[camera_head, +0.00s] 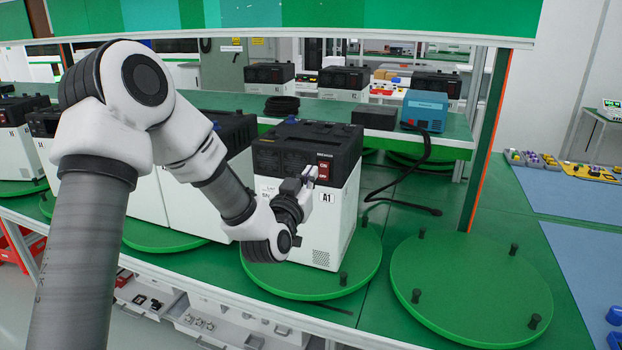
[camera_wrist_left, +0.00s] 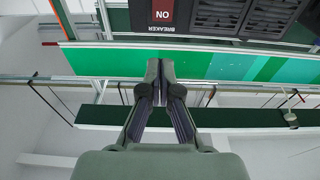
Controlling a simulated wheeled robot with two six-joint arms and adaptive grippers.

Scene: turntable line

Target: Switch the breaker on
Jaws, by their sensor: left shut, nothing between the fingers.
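The white A1 unit (camera_head: 330,225) with a black top stands upright on a green turntable (camera_head: 365,265). The red breaker switch (camera_head: 323,168) sits on the dark upper front of this unit, near its right corner. In the left wrist view the switch (camera_wrist_left: 162,11) appears upside down at the top edge, with ON lettering and a BREAKER label. My left gripper (camera_head: 308,175) is shut and empty, its tips just in front of and slightly left of the switch. The fingers (camera_wrist_left: 160,64) point toward the panel. I cannot tell whether they touch it. My right gripper is out of view.
An empty green turntable (camera_head: 470,285) with black pegs lies to the right. More white units stand left of A1, partly behind my arm. A blue box (camera_head: 424,110) and a dark box (camera_head: 373,117) sit on the shelf behind. A black cable (camera_head: 405,165) hangs to the right.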

